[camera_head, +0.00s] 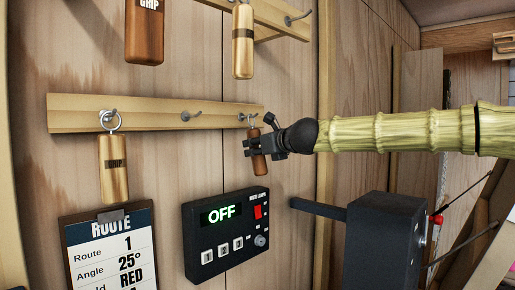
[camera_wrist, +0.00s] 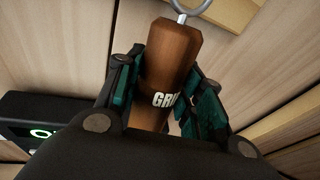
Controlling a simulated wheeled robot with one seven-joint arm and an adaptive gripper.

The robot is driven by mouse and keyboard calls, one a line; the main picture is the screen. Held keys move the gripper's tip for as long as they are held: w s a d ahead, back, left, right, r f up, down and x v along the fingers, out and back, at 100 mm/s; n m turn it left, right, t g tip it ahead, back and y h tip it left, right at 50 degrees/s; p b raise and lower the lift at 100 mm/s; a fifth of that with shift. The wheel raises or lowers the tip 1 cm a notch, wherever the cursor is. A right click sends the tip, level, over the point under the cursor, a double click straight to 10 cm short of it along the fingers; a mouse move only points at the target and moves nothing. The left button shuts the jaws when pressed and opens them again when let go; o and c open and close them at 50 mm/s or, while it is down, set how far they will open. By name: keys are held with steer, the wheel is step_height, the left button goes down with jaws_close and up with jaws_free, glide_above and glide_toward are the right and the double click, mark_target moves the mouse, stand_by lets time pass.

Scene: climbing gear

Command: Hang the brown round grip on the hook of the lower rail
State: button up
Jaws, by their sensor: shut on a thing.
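The brown round grip (camera_head: 258,164) hangs upright in my gripper (camera_head: 257,145), below the right end of the lower rail (camera_head: 160,116). In the wrist view the grip (camera_wrist: 168,65) sits between both finger pads of my gripper (camera_wrist: 165,85), with its metal ring (camera_wrist: 192,10) above. In the head view the ring is close to the hook at the rail's right end (camera_head: 252,117); I cannot tell if it is around the hook.
Above, an upper rail (camera_head: 270,15) carries a brown block grip (camera_head: 144,32) and a light round grip (camera_head: 243,42). Below are a black control box reading OFF (camera_head: 228,237) and a route board (camera_head: 110,255). A dark box with a bar (camera_head: 380,240) stands at lower right.

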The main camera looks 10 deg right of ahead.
stand_by(0.3)
steer(key=o, duration=1.2)
